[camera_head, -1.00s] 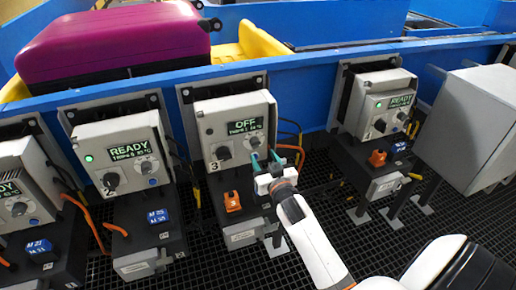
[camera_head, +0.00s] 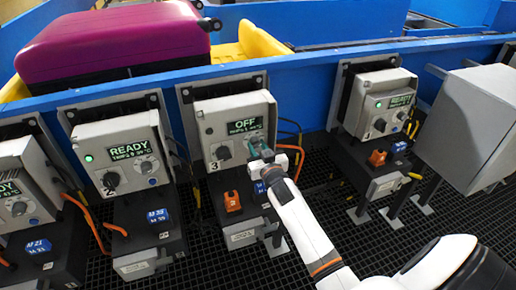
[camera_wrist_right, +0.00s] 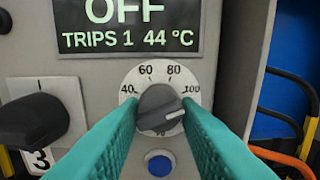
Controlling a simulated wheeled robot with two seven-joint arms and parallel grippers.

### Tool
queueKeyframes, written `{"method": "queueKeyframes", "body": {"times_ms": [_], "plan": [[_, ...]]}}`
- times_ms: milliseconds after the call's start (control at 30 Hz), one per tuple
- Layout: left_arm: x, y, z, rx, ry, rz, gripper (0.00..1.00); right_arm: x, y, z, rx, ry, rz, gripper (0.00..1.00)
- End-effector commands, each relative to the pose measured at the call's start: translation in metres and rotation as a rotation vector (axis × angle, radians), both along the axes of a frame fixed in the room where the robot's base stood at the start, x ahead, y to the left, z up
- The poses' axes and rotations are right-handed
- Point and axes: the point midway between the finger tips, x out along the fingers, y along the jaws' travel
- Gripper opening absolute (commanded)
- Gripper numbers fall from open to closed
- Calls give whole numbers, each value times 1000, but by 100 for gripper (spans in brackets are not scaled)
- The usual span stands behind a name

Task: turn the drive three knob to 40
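The drive three box (camera_head: 236,118) is the grey one with a "3" label, and its display reads OFF. In the right wrist view the display (camera_wrist_right: 125,25) reads OFF, TRIPS 1, 44 °C. Its dark round knob (camera_wrist_right: 161,110) sits on a white dial (camera_wrist_right: 160,73) marked 40, 60, 80, 100. The knob's white line points right and slightly up, just below the 100 mark. My right gripper (camera_head: 259,150) has its teal fingers (camera_wrist_right: 161,112) on both sides of the knob, seemingly touching it. My left gripper is not in view.
A larger black switch (camera_wrist_right: 32,120) is left of the dial, and a blue button (camera_wrist_right: 160,163) is below it. Other drive boxes (camera_head: 123,148) (camera_head: 380,105) stand on both sides. Orange cables (camera_wrist_right: 285,158) hang at the right. A purple suitcase (camera_head: 115,45) lies behind.

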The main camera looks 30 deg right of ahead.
Motion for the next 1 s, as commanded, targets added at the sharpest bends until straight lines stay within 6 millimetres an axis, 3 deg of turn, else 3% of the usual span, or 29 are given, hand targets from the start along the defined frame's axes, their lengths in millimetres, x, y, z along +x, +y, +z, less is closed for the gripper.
{"method": "queueKeyframes", "body": {"times_ms": [467,1000], "plan": [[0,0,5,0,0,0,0,0,0,1,-123,29,0,7],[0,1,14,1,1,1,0,0,-1,0,-596,144,1,7]]}}
